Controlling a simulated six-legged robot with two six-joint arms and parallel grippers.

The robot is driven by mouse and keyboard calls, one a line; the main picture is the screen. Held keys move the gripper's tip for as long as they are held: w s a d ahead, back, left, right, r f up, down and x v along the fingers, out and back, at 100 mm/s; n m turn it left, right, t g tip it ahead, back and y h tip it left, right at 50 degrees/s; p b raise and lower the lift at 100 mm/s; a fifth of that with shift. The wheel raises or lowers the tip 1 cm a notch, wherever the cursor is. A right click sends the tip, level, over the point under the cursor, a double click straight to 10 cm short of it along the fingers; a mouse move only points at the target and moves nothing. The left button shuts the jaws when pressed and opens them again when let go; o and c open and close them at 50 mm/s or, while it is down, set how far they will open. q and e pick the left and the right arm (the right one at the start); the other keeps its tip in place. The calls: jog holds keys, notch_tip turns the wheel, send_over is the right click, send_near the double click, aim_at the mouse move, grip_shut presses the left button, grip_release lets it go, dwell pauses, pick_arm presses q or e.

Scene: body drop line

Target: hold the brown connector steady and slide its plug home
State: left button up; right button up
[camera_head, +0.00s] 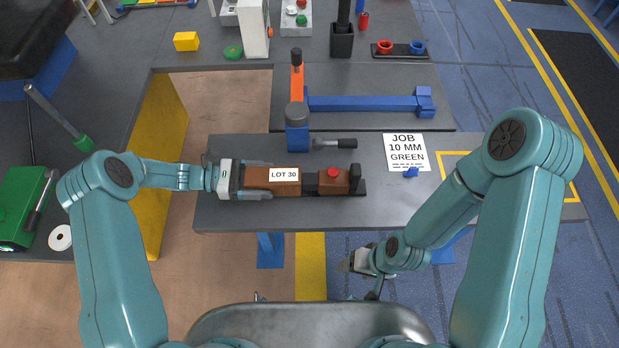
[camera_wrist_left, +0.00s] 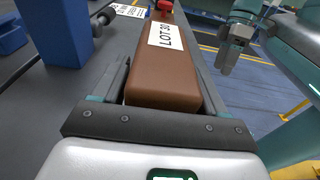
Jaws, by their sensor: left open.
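The brown connector body (camera_head: 258,188), labelled LOT 30, lies on a dark rail on the grey bench. Its brown plug (camera_head: 342,185), with a red button (camera_head: 332,173) on top, sits to the right; a dark section (camera_head: 310,181) lies between them. My left gripper (camera_head: 262,179) is open, its fingers on either side of the body's left end. In the left wrist view the body (camera_wrist_left: 165,85) runs between the fingers (camera_wrist_left: 165,88), with a gap at the left finger. My right gripper (camera_head: 352,262) hangs in front of the bench, away from the connector; its jaw opening is unclear.
A blue bar fixture (camera_head: 362,103) is farther back. A job card (camera_head: 406,152) and a small blue piece (camera_head: 411,172) lie to the right. A yellow panel (camera_head: 158,150) stands at left.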

pick_arm(q)
jog(key=c, duration=1)
jog(key=shift+c, duration=0.2)
jog(key=shift+f+b, duration=0.2)
jog(key=shift+b, duration=0.2)
jog(key=shift+s+f, duration=0.15)
jog(key=shift+s, duration=0.05)
dwell(0.5)
